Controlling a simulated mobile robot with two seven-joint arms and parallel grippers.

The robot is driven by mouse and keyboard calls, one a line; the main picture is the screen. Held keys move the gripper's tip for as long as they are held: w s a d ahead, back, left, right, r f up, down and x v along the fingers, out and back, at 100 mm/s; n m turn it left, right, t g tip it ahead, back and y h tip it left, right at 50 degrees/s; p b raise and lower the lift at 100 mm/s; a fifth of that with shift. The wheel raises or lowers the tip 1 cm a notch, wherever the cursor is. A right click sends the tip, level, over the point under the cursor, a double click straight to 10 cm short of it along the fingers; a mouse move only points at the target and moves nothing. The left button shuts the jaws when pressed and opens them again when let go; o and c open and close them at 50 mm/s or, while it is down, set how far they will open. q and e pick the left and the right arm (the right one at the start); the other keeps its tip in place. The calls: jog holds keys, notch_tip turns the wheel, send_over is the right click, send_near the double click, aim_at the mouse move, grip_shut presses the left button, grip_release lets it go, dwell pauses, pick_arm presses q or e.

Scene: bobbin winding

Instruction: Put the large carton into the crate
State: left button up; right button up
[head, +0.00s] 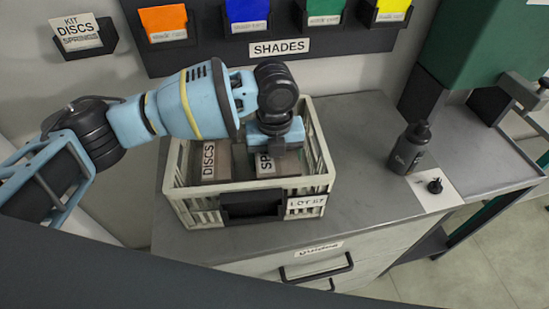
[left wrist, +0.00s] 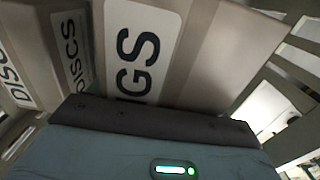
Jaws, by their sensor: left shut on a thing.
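The light grey crate (head: 178,190), tagged LOT K7, stands on the grey counter. My left gripper (head: 275,140) reaches down into its right half and is shut on a brown carton (head: 287,163) whose label starts with SP. In the left wrist view this carton (left wrist: 205,55) fills the middle, with the label ending in GS. The carton is inside the crate walls; I cannot tell whether it touches the floor. A carton labelled DISCS (head: 222,172) lies in the crate's left half and also shows in the left wrist view (left wrist: 70,85). My fingertips are hidden. My right gripper is out of view.
A dark bottle (head: 408,150) and a small black part (head: 435,186) stand to the right of the crate. The shades rack (head: 280,30) is on the wall behind. The counter (head: 360,130) is clear between crate and bottle.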

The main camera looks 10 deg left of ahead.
pick_arm(q)
jog(key=shift+f, duration=0.65)
jog(key=o, duration=1.3)
jog(key=shift+c, duration=0.2)
jog(key=shift+r, duration=0.1)
notch_tip(320, 180, up, 13)
jog(key=shift+f, duration=0.1)
jog(key=shift+d, duration=0.1)
